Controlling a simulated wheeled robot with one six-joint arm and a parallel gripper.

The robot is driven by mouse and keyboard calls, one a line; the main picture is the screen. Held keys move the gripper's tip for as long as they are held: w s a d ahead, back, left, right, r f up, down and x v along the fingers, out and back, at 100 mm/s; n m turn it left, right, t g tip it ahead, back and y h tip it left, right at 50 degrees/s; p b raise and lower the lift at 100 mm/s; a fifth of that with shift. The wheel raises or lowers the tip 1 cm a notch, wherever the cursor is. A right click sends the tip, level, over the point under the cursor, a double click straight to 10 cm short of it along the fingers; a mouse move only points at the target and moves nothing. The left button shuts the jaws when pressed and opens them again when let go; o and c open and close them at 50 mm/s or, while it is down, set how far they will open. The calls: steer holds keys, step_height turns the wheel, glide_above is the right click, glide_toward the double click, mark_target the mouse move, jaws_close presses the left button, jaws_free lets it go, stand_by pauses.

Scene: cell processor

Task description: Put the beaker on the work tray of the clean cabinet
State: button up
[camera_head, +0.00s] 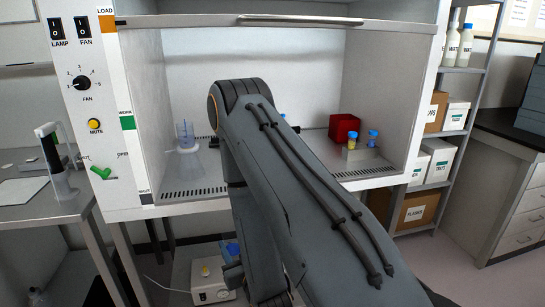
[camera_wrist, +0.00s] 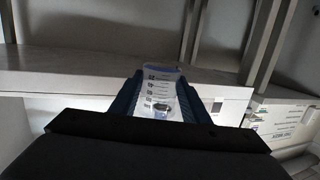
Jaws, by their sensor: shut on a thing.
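My gripper (camera_wrist: 163,84) shows in the wrist view with its blue fingers shut on both sides of a clear graduated beaker (camera_wrist: 158,90). The beaker's bluish rim shows between the fingertips, and a pale ledge crosses the view behind it. In the head view my arm hides most of the gripper and the beaker. The work tray (camera_head: 207,178) of the clean cabinet (camera_head: 132,150) is the grey floor inside the opening, with slotted vents along its front edge. My arm stands in front of its middle.
The raised sash (camera_head: 300,20) crosses the opening's top. A small white device (camera_head: 211,284) sits below the cabinet; a shelf (camera_head: 463,140) stands right.

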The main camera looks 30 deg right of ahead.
steer(key=shift+w+d+f+b, duration=0.15)
steer(key=shift+f+b, duration=0.3)
steer(key=shift+f, duration=0.15)
steer(key=shift+w+d+f+b, duration=0.1)
steer(key=shift+w+f+b, duration=0.05)
steer(key=shift+f+b, duration=0.4)
steer(key=w+d+r, duration=0.1)
steer(key=d+r, duration=0.7)
steer(key=d, duration=0.5)
steer(key=w+d+r, duration=0.2)
steer(key=d+r, duration=0.6)
steer(key=d, duration=0.4)
steer(key=w+d+r, duration=0.2)
steer(key=d+r, duration=0.6)
steer(key=d, duration=0.5)
steer(key=shift+w+d+r+p, duration=0.25)
steer(key=shift+d+p, duration=0.05)
steer(key=shift+p, duration=0.1)
